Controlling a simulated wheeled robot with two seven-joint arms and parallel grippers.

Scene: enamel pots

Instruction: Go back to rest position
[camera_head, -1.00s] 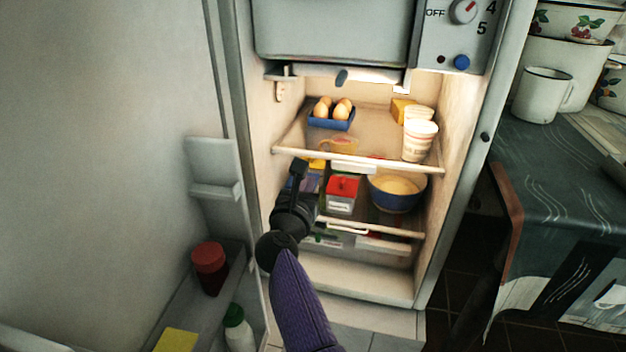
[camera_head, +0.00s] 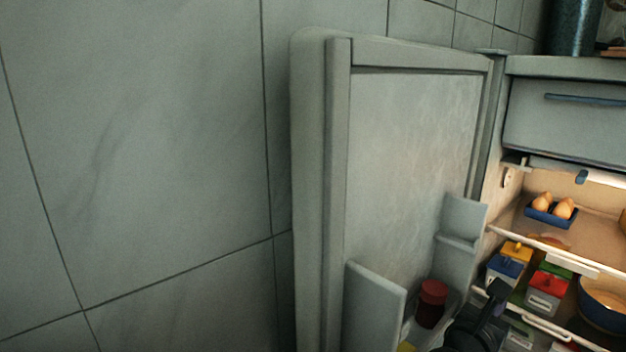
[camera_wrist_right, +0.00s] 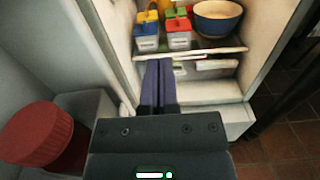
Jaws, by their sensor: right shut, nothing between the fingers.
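My right gripper (camera_head: 494,305) is a dark shape at the bottom right of the head view, in front of the open fridge's lower shelf. In the right wrist view its two fingers (camera_wrist_right: 158,72) lie together, shut and empty, pointing toward the fridge interior. They appear apart from the cartons on the shelf. My left gripper is in neither view.
The fridge door (camera_head: 410,150) stands open beside the tiled wall (camera_head: 140,150). A red-lidded jar (camera_head: 432,300) sits in the door shelf, close to my right gripper. The shelves hold eggs (camera_head: 552,206), a red-topped carton (camera_head: 546,292) and a blue bowl (camera_head: 604,312).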

